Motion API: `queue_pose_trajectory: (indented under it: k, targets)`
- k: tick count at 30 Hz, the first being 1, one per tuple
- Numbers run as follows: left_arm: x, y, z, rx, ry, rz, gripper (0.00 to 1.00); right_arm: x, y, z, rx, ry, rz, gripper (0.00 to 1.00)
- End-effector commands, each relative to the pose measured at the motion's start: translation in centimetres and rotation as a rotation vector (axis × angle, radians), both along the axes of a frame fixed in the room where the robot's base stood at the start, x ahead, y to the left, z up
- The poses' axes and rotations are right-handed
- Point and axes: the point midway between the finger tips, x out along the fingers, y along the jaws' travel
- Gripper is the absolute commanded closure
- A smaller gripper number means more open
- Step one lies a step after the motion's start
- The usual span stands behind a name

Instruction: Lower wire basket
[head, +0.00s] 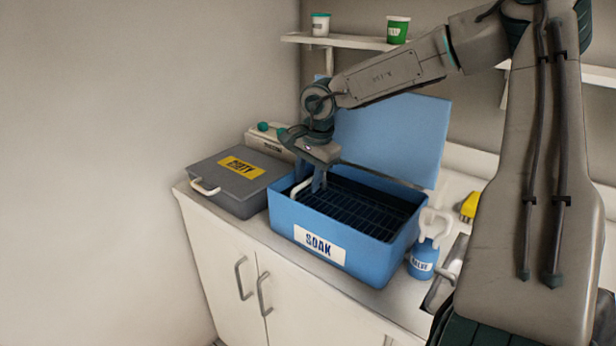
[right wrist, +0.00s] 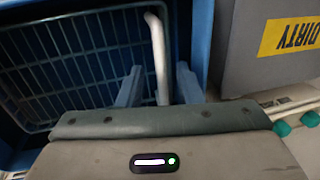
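The dark wire basket (head: 365,205) sits inside the blue SOAK tub (head: 385,262), down between its walls. Its pale handle (head: 302,186) shows at the left end. My right gripper (head: 318,184) points down into the left end of the tub, by the handle. In the right wrist view, its two fingers (right wrist: 159,88) stand apart with the pale handle (right wrist: 157,50) between them and gaps beside it; the basket's wire grid (right wrist: 75,60) lies below. The handle's lower end is hidden by the gripper body. My left gripper is not in view.
The tub's blue lid (head: 395,135) stands open behind it. A grey DIRTY box (head: 225,195) is close on the left. A blue bottle (head: 422,262) and a yellow item (head: 469,206) are on the right. A shelf (head: 345,41) with cups hangs above.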

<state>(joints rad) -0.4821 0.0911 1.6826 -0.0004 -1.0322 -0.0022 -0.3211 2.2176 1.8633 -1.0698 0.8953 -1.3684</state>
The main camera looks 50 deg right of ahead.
Motion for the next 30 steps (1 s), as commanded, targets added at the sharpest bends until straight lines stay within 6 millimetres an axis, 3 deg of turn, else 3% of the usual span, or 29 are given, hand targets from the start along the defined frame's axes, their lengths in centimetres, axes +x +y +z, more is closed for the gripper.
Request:
queue_pose_trajectory:
  k: [7,15,21,30]
  targets:
    - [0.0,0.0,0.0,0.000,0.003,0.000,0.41,-0.2,-0.1,1.8,0.000,-0.006,-0.001,0.67]
    - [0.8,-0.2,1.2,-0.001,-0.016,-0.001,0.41,-1.2,-0.2,7.1,-0.002,-0.004,0.000,0.67]
    - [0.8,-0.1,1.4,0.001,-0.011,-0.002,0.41,-1.8,-0.3,9.8,-0.001,-0.001,-0.001,0.67]
    - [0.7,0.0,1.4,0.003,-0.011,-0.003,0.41,-2.0,-0.3,10.5,0.001,0.001,0.000,0.67]
